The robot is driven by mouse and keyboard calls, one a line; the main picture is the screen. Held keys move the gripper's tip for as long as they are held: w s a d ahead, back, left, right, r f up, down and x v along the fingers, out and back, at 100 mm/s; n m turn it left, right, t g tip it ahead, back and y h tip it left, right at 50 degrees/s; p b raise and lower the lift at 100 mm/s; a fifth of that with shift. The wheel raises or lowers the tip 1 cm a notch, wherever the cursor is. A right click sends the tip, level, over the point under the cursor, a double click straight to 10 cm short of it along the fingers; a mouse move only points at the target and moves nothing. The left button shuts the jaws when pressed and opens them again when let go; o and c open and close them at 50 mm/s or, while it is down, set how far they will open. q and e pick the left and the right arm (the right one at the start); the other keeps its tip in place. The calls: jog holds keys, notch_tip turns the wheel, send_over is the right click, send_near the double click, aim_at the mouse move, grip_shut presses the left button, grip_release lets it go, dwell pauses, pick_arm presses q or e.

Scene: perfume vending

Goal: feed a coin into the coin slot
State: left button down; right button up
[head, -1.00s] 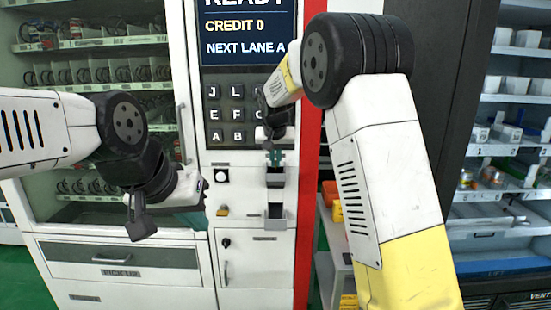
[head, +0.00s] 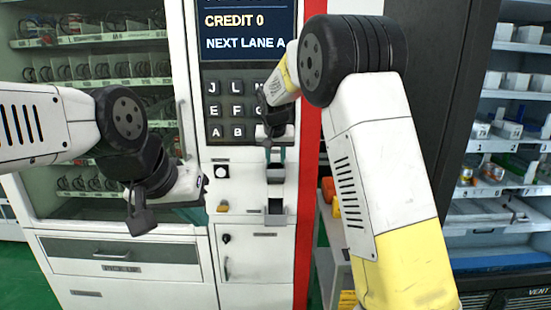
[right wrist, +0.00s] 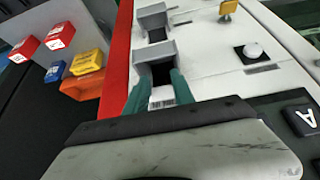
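The white vending machine front carries two grey housings with dark openings. The upper housing (head: 275,173) is right below my right gripper (head: 275,155); the lower housing (head: 276,214) sits beneath it. In the right wrist view, the right gripper's green fingers (right wrist: 159,92) are apart, at either side of the nearer housing (right wrist: 155,52), with a white label (right wrist: 162,103) between them. Whether they touch the housing I cannot tell. I see no coin in any view. My left gripper (head: 192,212) hangs in front of the machine's left part; its fingertips are unclear.
The keypad (head: 238,110) and a display reading CREDIT 0 (head: 247,35) are above. Red and yellow boxes (right wrist: 85,63) stand beside the machine's red edge.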

jog(key=v, duration=0.7)
jog(key=shift+s+r, duration=0.2)
jog(key=shift+r, duration=0.15)
dwell(0.4)
